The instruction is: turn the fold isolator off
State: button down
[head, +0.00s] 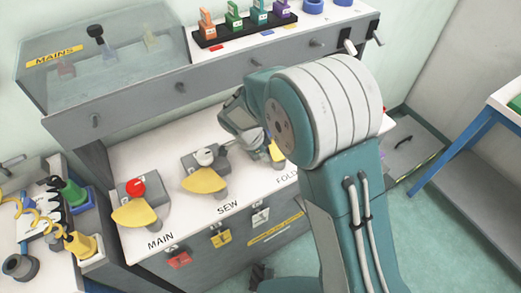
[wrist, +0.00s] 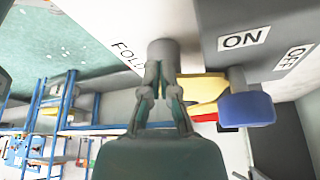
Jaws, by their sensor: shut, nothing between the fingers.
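The fold isolator shows in the wrist view as a grey housing (wrist: 225,18) with a blue knob (wrist: 247,110). An ON label (wrist: 243,40) and an OFF label (wrist: 293,58) are on the housing, and the knob is nearer the ON label. A yellow piece (wrist: 200,90) and a grey cylinder (wrist: 163,52) lie left of the knob. My gripper (wrist: 162,72) is shut and empty, its tips by the cylinder, apart from the knob; contact with the cylinder is unclear. In the head view my arm hides most of the isolator; part of its yellow piece (head: 277,151) shows.
Left along the bench are the SEW isolator with a white knob (head: 205,157) and the MAIN isolator with a red knob (head: 136,187). A grey shelf with a clear MAINS cover (head: 105,62) runs behind. A blue-framed table (head: 462,145) stands at right.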

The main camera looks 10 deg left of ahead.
jog(key=shift+d, duration=0.1)
jog(key=shift+w+d, duration=0.1)
jog(key=shift+d, duration=0.4)
jog(key=shift+a, duration=0.1)
